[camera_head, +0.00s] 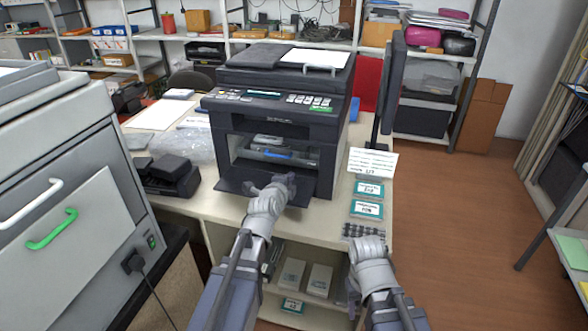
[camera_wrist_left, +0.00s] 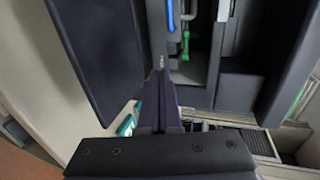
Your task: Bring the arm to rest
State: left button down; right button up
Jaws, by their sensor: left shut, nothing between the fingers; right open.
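My left gripper (camera_head: 280,182) is in front of the dark printer (camera_head: 268,112), over its lowered front flap (camera_head: 232,192). In the left wrist view its fingers (camera_wrist_left: 158,82) are shut with nothing between them, pointing toward the printer's open front. Inside the printer a grey part with a blue strip (camera_head: 275,155) shows; in the wrist view a blue bar (camera_wrist_left: 170,14) and a green piece (camera_wrist_left: 186,44) show there. My right gripper (camera_head: 365,246) is open and empty near the table's front right, by a small checkered pad (camera_head: 362,230). Its fingertips are hard to make out.
Two teal-edged label cards (camera_head: 368,198) and a white printed sheet (camera_head: 372,162) are right of the printer. A black device (camera_head: 168,176) is left. A large grey machine (camera_head: 65,170) stands at the far left. White boxes (camera_head: 320,280) sit on the shelf below.

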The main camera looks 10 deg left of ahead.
pick_arm(q)
jog(key=shift+s+r, duration=0.15)
jog(key=shift+s, duration=0.3)
jog(key=s+d+f+n+g+h+p, duration=0.1)
jog(key=s+d+f+n+g+p, duration=0.1)
jog(key=s+d+n+g+p, duration=0.25)
jog(key=s+d+f+n+g+h+p, duration=0.1)
jog(key=s+d+f+g+p, duration=0.15)
jog(key=s+d, duration=0.4)
jog(key=s+d+n+g+y+p, duration=0.1)
jog(key=s+n+g, duration=0.3)
jog(key=s, duration=0.4)
jog(key=s+d+n+g+y+p, duration=0.1)
jog(key=s+n+g+y+p, duration=0.2)
jog(key=s, duration=0.5)
jog(key=shift+s+d+r+n+g, duration=0.3)
jog(key=shift+n+g, duration=0.2)
jog(key=shift+n, duration=0.55)
jog(key=shift+w, duration=0.1)
